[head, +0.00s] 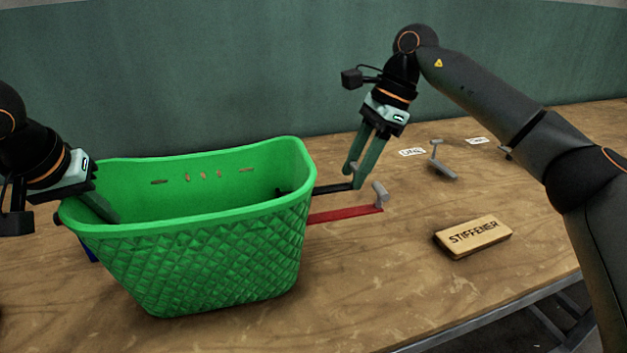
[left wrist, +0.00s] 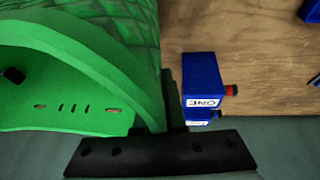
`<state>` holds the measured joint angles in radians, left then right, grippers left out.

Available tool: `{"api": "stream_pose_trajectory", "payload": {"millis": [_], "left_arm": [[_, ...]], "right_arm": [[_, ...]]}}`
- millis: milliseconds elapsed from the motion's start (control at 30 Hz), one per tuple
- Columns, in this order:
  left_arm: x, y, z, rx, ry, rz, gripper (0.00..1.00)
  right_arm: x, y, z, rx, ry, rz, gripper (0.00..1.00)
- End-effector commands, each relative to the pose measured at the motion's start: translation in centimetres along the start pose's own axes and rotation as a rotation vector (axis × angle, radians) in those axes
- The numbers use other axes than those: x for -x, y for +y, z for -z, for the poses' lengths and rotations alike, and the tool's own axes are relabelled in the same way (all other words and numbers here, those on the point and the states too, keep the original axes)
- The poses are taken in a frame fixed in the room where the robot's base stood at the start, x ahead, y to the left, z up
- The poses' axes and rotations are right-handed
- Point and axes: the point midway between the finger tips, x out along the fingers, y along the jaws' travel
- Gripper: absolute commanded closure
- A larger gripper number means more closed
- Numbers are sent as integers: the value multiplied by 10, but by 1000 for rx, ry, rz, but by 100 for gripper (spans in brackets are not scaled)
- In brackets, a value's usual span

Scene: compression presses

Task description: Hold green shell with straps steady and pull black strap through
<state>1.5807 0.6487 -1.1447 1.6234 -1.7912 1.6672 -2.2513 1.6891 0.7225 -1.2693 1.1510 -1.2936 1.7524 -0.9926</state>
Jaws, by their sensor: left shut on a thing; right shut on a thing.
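The green shell (head: 205,255) is a basket-like tub with a quilted outer wall and a row of slots in its back wall, upright on the table. My left gripper (head: 98,208) is shut on the shell's left rim; the rim also shows close up in the left wrist view (left wrist: 95,60). The black strap (head: 330,189) sticks out past the shell's right side. My right gripper (head: 354,183) is shut on the strap's outer end, right of the shell. A small dark strap piece (left wrist: 14,75) shows inside the shell in the left wrist view.
A red strip (head: 345,214) lies right of the shell, with a grey lever-like part (head: 380,194) at its end. A wooden block marked STIFFENER (head: 473,236) lies to the right. Blue boxes (left wrist: 201,80), one marked ONE, stand beside the shell. A grey clamp (head: 440,163) is further back.

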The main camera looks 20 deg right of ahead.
Motion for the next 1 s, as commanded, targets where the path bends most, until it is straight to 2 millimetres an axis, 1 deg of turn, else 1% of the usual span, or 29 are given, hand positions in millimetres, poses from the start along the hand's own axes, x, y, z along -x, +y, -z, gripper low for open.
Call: {"api": "stream_pose_trajectory", "payload": {"millis": [33, 400, 433, 700, 733, 1000], "left_arm": [[-7, -3, -4, 3, -17, 12, 100], [-7, -3, -4, 3, -17, 12, 100], [-7, -3, -4, 3, -17, 12, 100], [-7, -3, -4, 2, -17, 12, 100], [-7, -3, -4, 2, -17, 12, 100], [-7, -3, -4, 1, -17, 11, 100]], "right_arm": [[0, 0, 3, -4, 1, 1, 100], [4, 0, 14, -3, 1, -1, 100], [4, 0, 13, -2, 2, -1, 54], [4, 0, 12, -1, 1, -1, 24], [4, 0, 12, -1, 1, -1, 21], [5, 0, 12, 0, 0, 0, 21]]}}
